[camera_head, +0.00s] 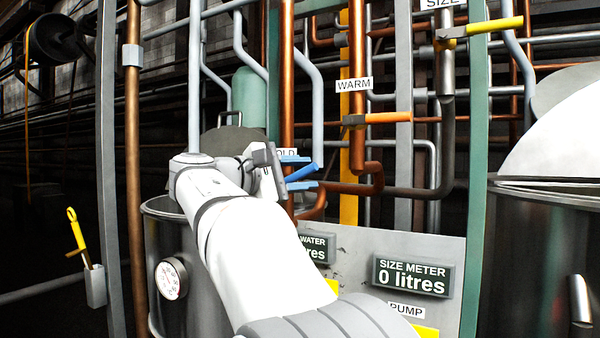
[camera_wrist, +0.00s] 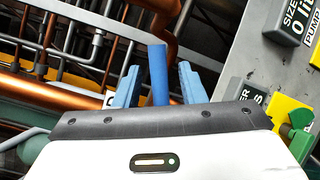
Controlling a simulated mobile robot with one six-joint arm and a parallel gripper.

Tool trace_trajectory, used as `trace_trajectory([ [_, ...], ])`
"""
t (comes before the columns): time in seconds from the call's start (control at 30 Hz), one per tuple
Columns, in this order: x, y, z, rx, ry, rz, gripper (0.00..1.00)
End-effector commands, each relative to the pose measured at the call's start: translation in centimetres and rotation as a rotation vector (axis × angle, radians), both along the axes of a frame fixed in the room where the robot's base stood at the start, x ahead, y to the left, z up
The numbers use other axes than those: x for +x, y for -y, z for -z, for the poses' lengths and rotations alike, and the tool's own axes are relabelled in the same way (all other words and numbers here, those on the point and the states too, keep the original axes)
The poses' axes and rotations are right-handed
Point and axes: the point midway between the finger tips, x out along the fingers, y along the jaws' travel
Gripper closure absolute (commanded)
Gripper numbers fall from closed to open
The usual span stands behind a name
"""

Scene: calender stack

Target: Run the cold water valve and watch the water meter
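The blue lever handle of the cold water valve (camera_head: 303,173) sits on a copper pipe beside a white label (camera_head: 287,153), of which only "OLD" shows. My gripper (camera_head: 309,172) is at the lever, with one light blue finger above it and one below. In the wrist view the blue lever (camera_wrist: 158,72) stands between the two fingers (camera_wrist: 157,88), with a gap on each side, so the gripper is open around it. The water meter (camera_head: 318,248) is partly hidden by my arm. Only "WATER" and "res" show, and its number is hidden.
An orange-handled valve (camera_head: 380,118) under the WARM label and a yellow-handled valve (camera_head: 480,28) under the SIZE label are to the right. The size meter (camera_head: 411,277) reads 0 litres. Metal vats (camera_head: 540,250) stand on both sides, with many pipes behind.

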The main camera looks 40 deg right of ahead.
Motion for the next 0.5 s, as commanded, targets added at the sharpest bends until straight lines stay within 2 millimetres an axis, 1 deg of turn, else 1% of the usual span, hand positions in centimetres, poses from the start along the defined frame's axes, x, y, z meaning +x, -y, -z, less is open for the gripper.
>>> trace_trajectory([
  [0.23, 0.02, 0.06, 0.04, 0.000, 0.000, -0.001, 0.63],
  [0.5, 0.03, 0.02, 0.03, 0.000, 0.000, -0.002, 0.85],
])
